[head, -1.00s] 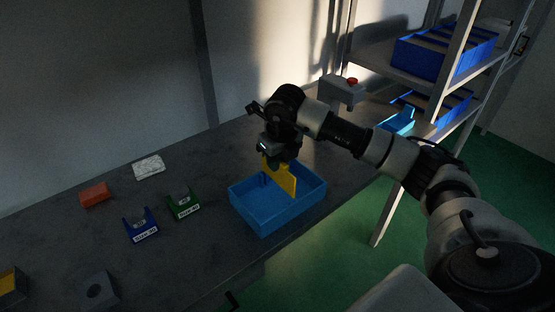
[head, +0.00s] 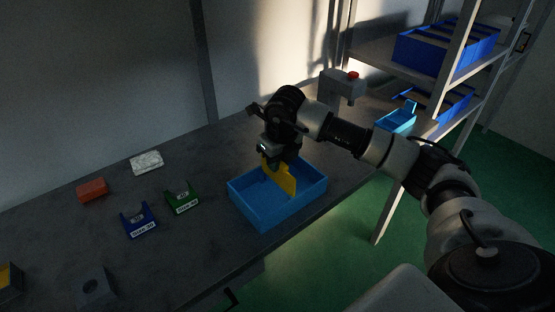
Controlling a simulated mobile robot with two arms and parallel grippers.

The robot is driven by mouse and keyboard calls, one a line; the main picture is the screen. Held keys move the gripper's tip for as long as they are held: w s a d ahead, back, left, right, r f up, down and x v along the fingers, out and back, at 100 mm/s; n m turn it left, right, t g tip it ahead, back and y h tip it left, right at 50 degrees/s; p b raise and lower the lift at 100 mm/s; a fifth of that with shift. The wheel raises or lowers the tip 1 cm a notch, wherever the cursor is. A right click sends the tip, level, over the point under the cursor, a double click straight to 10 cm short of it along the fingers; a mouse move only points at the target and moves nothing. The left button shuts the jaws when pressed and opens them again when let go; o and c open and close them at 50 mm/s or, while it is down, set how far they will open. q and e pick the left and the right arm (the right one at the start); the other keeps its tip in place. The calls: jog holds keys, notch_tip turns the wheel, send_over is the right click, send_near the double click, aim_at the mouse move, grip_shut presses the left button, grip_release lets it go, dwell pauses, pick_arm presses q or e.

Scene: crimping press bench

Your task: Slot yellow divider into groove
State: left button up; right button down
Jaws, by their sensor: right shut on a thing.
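The yellow divider (head: 283,178) is a flat upright plate in the head view, partly down inside the blue bin (head: 263,217). My right gripper (head: 277,160) is above the bin, shut on the divider's top edge. The bin is an open box on the bench, near the bench's front edge. The grooves in its walls are too small and dark to make out, and the divider's lower edge is hidden behind the near wall. I cannot tell whether it sits in a groove. My left gripper is not in view.
To the left on the bench are a green holder (head: 183,199), a blue holder (head: 138,222), a red block (head: 92,190) and a white packet (head: 147,163). A grey press (head: 342,88) stands behind. A shelf rack with blue bins (head: 445,46) is at the right.

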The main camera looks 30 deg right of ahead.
aim_at(278, 184)
jog(key=shift+f+b, duration=1.5)
jog(key=shift+f, duration=0.45)
jog(key=c, duration=1)
grip_release()
jog(key=shift+r, duration=0.1)
jog(key=r, duration=0.3)
jog(key=s+r+b, duration=0.1)
jog(key=r, duration=0.6)
jog(key=shift+s+r, duration=0.3)
jog(key=shift+s, duration=0.05)
jog(key=shift+f, duration=0.1)
